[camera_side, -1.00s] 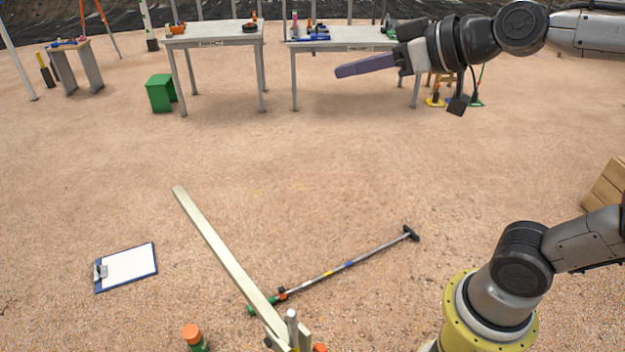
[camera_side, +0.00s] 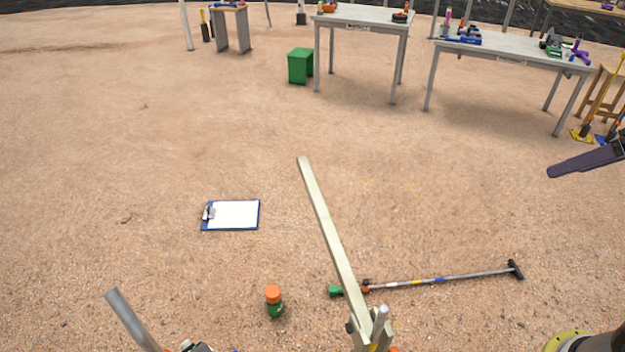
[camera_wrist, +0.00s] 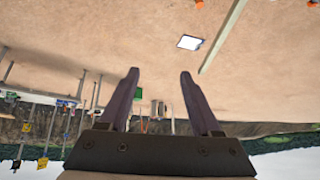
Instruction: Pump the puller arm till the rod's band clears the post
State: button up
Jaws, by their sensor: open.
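The puller arm (camera_side: 325,225) is a long pale beam slanting up and away from the puller at the bottom of the side view. It also shows at the top of the wrist view (camera_wrist: 222,38). A short grey rod end (camera_side: 383,313) stands beside the beam's near end. The post and the rod's band cannot be made out clearly; the lower part is cut off by the frame. My gripper (camera_wrist: 158,72) is open and empty, its two purple fingers apart. In the side view its fingers (camera_side: 585,162) show at the right edge, well away from the puller arm.
A T-handled rod (camera_side: 440,282) with coloured bands lies on the ground right of the beam. A clipboard (camera_side: 235,215) and an orange-capped green bottle (camera_side: 273,300) lie left. Tables (camera_side: 365,17) stand behind. A grey tube (camera_side: 130,318) shows bottom left.

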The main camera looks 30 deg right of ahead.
jog(key=w+a+r+m, duration=0.1)
jog(key=w+r, duration=0.3)
jog(key=w, duration=0.3)
jog(key=w+r, duration=0.4)
jog(key=w, duration=0.3)
jog(key=n+g, duration=0.1)
jog(key=g, duration=0.2)
send_over(305, 179)
jog(key=d, duration=0.1)
jog(key=f, duration=2.8)
jog(key=shift+s+d+f, duration=0.15)
jog(key=shift+s+f, duration=0.1)
jog(key=shift+f, duration=0.15)
jog(key=x, duration=1.3)
jog(key=shift+w+d+f, duration=0.1)
jog(key=shift+w+d, duration=0.1)
jog(key=shift+w, duration=0.15)
grip_shut()
